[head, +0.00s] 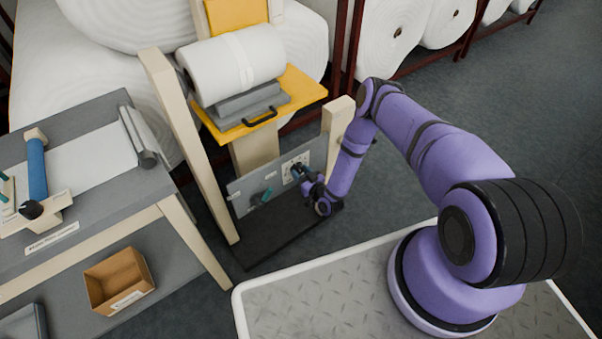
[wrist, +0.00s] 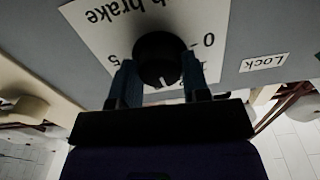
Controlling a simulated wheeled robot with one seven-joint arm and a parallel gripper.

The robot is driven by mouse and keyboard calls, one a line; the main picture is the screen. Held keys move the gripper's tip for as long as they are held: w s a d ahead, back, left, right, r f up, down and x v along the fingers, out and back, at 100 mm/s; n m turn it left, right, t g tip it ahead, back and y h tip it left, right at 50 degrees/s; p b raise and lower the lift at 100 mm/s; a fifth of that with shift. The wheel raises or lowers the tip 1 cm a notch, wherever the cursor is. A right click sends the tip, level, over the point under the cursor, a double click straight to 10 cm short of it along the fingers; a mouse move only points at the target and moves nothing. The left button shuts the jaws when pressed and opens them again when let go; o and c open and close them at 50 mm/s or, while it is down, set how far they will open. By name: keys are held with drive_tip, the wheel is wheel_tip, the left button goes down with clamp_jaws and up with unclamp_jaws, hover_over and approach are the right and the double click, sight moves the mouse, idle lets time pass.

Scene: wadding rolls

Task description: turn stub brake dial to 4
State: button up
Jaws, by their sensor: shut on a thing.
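The brake dial (wrist: 158,58) is a round black knob on a white plate (wrist: 100,25) that appears upside down in the wrist view. The plate's cut-off text ends in "brake"; a 0 shows right of the knob and a 5 to its left. The other numbers are largely hidden by my fingers. A small pale mark shows on the knob's lower side, but its exact reading cannot be told. My gripper (wrist: 160,80) is shut on the dial, one finger on each side. In the head view my gripper (head: 304,178) is at the plate on the grey panel (head: 240,187).
A "Lock" label (wrist: 263,62) sits beside the plate. A teal handle (head: 262,196) is on the panel left of my gripper. Above are a yellow shelf (head: 302,88) and a white roll (head: 232,65). A workbench (head: 85,108) stands at left; grey floor at right is clear.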

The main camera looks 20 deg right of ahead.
drive_tip(key=m, duration=0.6)
drive_tip(key=shift+s+m, duration=0.1)
drive_tip(key=shift+m, duration=0.2)
drive_tip(key=m, duration=0.6)
drive_tip(key=shift+m, duration=0.3)
drive_tip(key=o, duration=0.9)
drive_tip(key=v, duration=1)
drive_tip(key=shift+s+d, duration=0.15)
drive_tip(key=shift+s, duration=0.2)
